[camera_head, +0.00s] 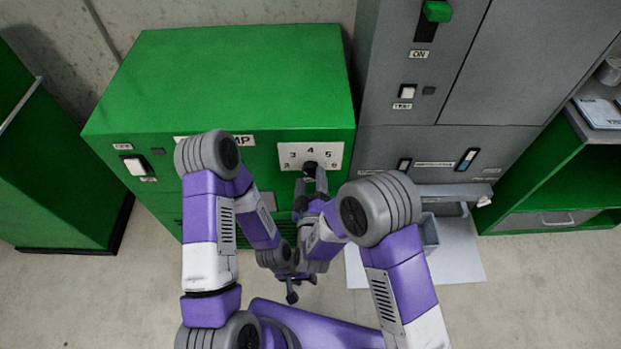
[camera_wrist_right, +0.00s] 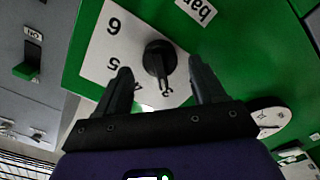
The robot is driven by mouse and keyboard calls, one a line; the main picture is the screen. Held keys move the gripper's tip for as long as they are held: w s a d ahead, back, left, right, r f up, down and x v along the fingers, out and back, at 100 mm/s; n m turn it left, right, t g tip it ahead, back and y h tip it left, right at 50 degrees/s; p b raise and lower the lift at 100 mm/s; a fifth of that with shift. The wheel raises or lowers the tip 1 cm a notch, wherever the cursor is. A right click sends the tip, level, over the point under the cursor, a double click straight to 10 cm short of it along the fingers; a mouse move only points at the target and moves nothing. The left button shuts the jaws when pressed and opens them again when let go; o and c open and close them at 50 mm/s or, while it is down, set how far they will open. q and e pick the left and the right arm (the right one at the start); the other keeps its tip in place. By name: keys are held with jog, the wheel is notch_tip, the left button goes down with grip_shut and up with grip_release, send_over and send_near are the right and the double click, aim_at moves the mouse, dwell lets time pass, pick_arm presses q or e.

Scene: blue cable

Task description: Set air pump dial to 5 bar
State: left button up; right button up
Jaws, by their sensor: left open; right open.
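The green air pump (camera_head: 240,80) stands in the middle of the head view. On its front is a white dial plate (camera_head: 290,150) with numbers and a black dial knob (camera_head: 309,168). In the right wrist view the dial knob (camera_wrist_right: 158,58) has a ridge whose end lies beside the 3, though the angle makes the exact setting hard to read. My right gripper (camera_head: 310,187) is open in front of the dial. Its fingers show on either side of the knob, apart from it as far as I can see. My left gripper (camera_head: 291,287) is open, low and away from the pump.
A white switch (camera_head: 135,165) is on the pump's left front. A grey cabinet (camera_head: 410,150) with switches stands right of the pump. A grey bin (camera_head: 430,232) is on the floor below it. Green furniture (camera_head: 60,150) stands at far left. Floor shows in front.

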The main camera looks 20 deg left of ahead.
jog(key=shift+x, duration=0.9)
jog(key=c, duration=1)
jog(key=shift+c, duration=0.2)
